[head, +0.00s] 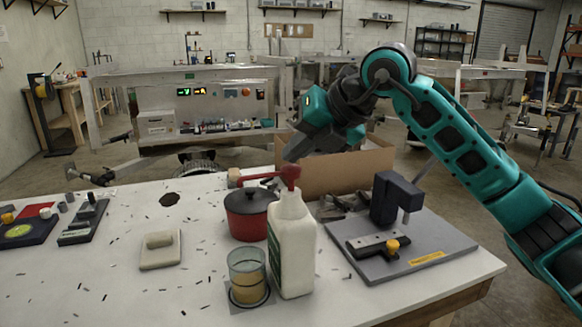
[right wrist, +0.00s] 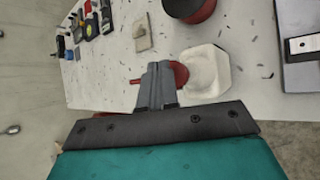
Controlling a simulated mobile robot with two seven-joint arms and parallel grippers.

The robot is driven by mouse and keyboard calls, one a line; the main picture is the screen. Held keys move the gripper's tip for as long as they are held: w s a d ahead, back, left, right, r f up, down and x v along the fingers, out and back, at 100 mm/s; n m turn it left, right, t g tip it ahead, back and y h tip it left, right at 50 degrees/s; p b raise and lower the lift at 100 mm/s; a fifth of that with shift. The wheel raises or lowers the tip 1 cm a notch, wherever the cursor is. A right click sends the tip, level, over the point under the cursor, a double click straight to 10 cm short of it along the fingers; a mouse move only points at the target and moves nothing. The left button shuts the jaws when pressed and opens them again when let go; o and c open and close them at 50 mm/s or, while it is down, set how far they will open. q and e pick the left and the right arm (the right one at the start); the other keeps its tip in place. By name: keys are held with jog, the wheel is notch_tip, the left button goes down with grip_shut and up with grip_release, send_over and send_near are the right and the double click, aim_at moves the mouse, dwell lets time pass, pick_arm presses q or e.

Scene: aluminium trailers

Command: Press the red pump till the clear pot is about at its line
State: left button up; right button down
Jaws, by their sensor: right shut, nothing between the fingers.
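The white bottle (head: 291,245) stands upright on the table with the red pump (head: 290,174) on top, its spout reaching left. In the right wrist view the shut fingers (right wrist: 156,84) overlap the red pump (right wrist: 180,74), beside the white bottle (right wrist: 208,72); contact cannot be told. The clear pot is not visible there. My left gripper is not in view.
A red pot with a dark lid (head: 249,215) stands behind the bottle. A grey board with a dark fixture (head: 398,245) lies to the right, and a cardboard box (head: 345,170) is behind. A pale block with a handle (head: 160,250) lies left. The front left table is mostly clear.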

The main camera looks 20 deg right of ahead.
jog(key=shift+f+b, duration=0.7)
jog(key=shift+f, duration=0.4)
dwell(0.6)
jog(key=shift+r, duration=0.1)
jog(key=shift+r+p, duration=1.15)
jog(key=shift+r, duration=0.3)
notch_tip(320, 180, up, 5)
jog(key=p, duration=0.4)
jog(key=shift+r, duration=0.1)
